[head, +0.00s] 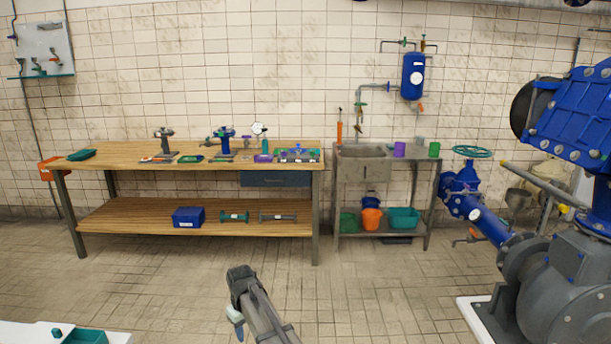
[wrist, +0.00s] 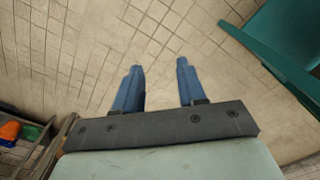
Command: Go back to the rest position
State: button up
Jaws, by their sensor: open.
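My gripper (wrist: 158,65) is open in the wrist view, with its two blue fingers apart and nothing between them. Bare tiled floor shows beyond the fingers. In the head view my arm rises from the bottom centre, in front of open floor and clear of the workbench (head: 130,207). A small bluish part of my gripper (head: 236,318) shows there beside the arm's dark upper end.
A sink stand (head: 345,170) holds an orange bucket (head: 371,219) and a teal bin (head: 403,218) below. Blue pipework with a large pump (head: 570,285) stands at right. A white surface with a teal tray (head: 85,337) is lower left. Floor between is clear.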

jog(key=s+d+f+m, duration=0.35)
jog(key=s+d, duration=0.25)
jog(key=d, duration=0.6)
jog(key=s+d+f+m, duration=0.2)
jog(key=s+d+f, duration=0.35)
jog(key=d, duration=0.65)
jog(key=s+d+f+m, duration=0.35)
jog(key=s+d, duration=0.25)
jog(key=d, duration=0.6)
jog(key=s+f+g, duration=0.3)
jog(key=s+f, duration=0.7)
jog(key=s, duration=0.4)
jog(key=s+f+g, duration=0.3)
jog(key=s+f, duration=0.7)
jog(key=s, duration=0.5)
jog(key=shift+s+a+f+g, duration=0.15)
jog(key=shift+a+f+g, duration=0.1)
jog(key=shift+g, duration=0.15)
